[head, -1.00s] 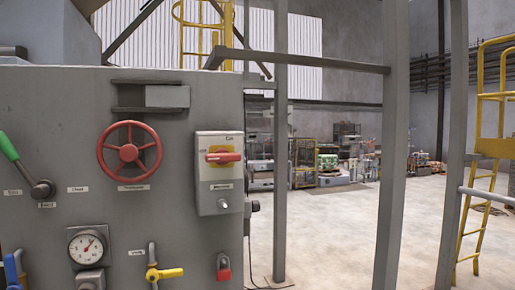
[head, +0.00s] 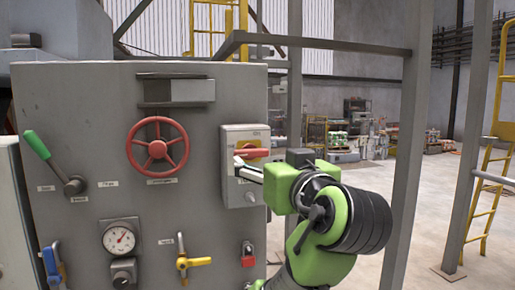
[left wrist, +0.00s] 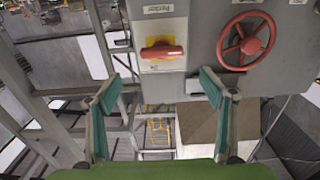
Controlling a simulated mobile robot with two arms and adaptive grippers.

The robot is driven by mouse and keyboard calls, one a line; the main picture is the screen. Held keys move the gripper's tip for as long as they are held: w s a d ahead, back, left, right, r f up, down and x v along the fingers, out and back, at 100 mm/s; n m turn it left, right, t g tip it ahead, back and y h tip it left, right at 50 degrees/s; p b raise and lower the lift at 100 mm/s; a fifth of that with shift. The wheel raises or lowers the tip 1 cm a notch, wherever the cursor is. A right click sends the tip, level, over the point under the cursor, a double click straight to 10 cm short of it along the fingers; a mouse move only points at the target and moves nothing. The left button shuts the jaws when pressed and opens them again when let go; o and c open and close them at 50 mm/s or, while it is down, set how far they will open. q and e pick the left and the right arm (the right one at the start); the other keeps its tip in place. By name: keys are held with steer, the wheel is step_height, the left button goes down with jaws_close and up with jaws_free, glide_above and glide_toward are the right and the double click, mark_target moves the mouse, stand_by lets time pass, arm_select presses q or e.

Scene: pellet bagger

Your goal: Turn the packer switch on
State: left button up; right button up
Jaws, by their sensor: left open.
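The packer switch is a red rotary handle (head: 252,154) on a grey and yellow box (head: 236,135) at the right edge of the grey panel. The handle lies horizontal. In the left wrist view, which is upside down, the red handle (left wrist: 161,52) shows beyond the fingertips, roughly midway between them. My left gripper (head: 244,167) is in front of the box, its fingers just below the handle in the head view. In the left wrist view the gripper (left wrist: 162,86) is open and empty, its fingers wide apart. My left arm hides part of the box's lower right.
On the panel are a red handwheel (head: 157,148), a green lever (head: 37,145), a gauge (head: 119,238), a yellow valve handle (head: 194,263) and a red padlock-like piece (head: 248,255). Grey posts (head: 408,160) stand to the right, with open floor beyond.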

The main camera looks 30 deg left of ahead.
mark_target(253, 152)
arm_select(q)
steer(key=p+x, duration=0.3)
steer(key=x, duration=0.6)
steer(key=shift+s+r, duration=0.1)
steer(key=shift+s, duration=0.05)
steer(key=shift+w+a+p, duration=0.25)
steer(key=shift+a+p, duration=0.15)
steer(key=shift+a, duration=0.05)
steer(key=shift+d, duration=0.1)
steer(key=c, duration=1.1)
